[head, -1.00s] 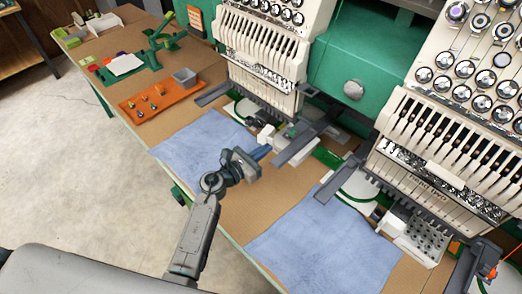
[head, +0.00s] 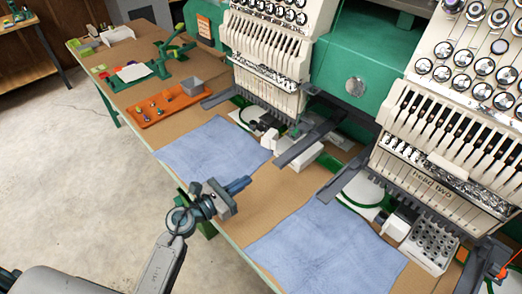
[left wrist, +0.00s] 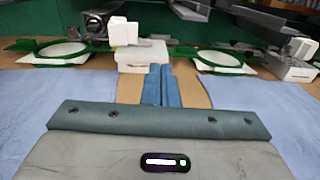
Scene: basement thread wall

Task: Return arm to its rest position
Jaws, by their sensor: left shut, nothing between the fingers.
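My left gripper (head: 238,185) is over the front part of the worktable, between two blue cloths. Its blue fingers are together with nothing between them. In the left wrist view the shut fingers (left wrist: 161,85) point toward a white box (left wrist: 143,56) on the table, apart from it. My left arm comes in from the bottom of the head view. My right gripper does not show.
Blue cloths lie left (head: 213,149) and right (head: 327,250) of the gripper. Embroidery heads stand behind, with grey bracket arms (head: 308,140) reaching forward. An orange tray (head: 163,106) with small pieces lies farther left. Open floor (head: 80,190) lies in front of the table.

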